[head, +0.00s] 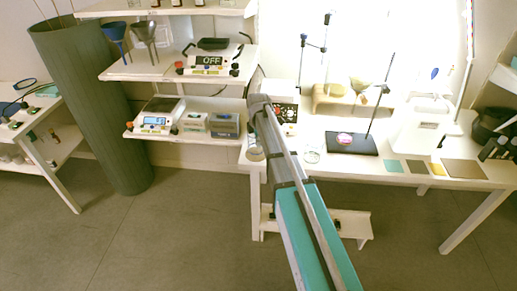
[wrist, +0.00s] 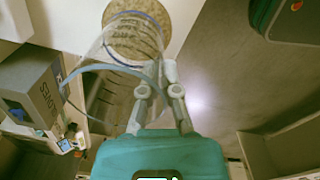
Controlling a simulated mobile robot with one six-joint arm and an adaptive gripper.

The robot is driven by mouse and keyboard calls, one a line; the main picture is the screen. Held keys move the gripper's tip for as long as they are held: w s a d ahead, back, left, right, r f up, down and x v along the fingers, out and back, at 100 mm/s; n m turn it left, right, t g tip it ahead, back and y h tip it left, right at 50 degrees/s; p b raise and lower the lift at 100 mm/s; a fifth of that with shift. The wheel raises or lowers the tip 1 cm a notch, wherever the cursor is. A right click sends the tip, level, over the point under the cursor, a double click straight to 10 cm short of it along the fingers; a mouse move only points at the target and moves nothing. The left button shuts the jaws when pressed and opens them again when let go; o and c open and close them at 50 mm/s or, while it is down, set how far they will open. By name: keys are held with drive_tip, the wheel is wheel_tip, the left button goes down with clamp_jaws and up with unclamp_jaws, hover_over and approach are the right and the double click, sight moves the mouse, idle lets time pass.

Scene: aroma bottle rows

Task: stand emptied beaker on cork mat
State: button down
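A clear glass beaker (wrist: 110,78) shows in the wrist view, with its bluish rim toward the camera. My gripper (wrist: 167,76) has its fingers closed together on the right side of the beaker's wall. The beaker looks empty. The round speckled cork mat (wrist: 153,10) lies beyond the beaker's far end, partly seen through the glass. I cannot tell whether the beaker's base touches the mat. In the head view my arm hides most of the gripper and the beaker near the table's left end.
A grey gloves box (wrist: 35,92) is at the left in the wrist view. The white table (head: 398,180) carries a stand with a dark base (head: 352,149), a glass dish (head: 312,157) and several flat coloured squares. Shelves with an instrument marked OFF (head: 208,64) are left of my arm.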

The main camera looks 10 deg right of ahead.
drive_tip(key=shift+f+b, duration=0.5)
drive_tip(key=shift+f, duration=0.35)
drive_tip(key=shift+f, duration=0.2)
drive_tip(key=c, duration=0.8)
unclamp_jaws()
drive_tip(key=shift+r, duration=0.25)
wheel_tip(320, 180, up, 12)
drive_tip(key=p, duration=1.2)
drive_tip(key=shift+s, duration=0.1)
drive_tip(key=shift+s, duration=0.1)
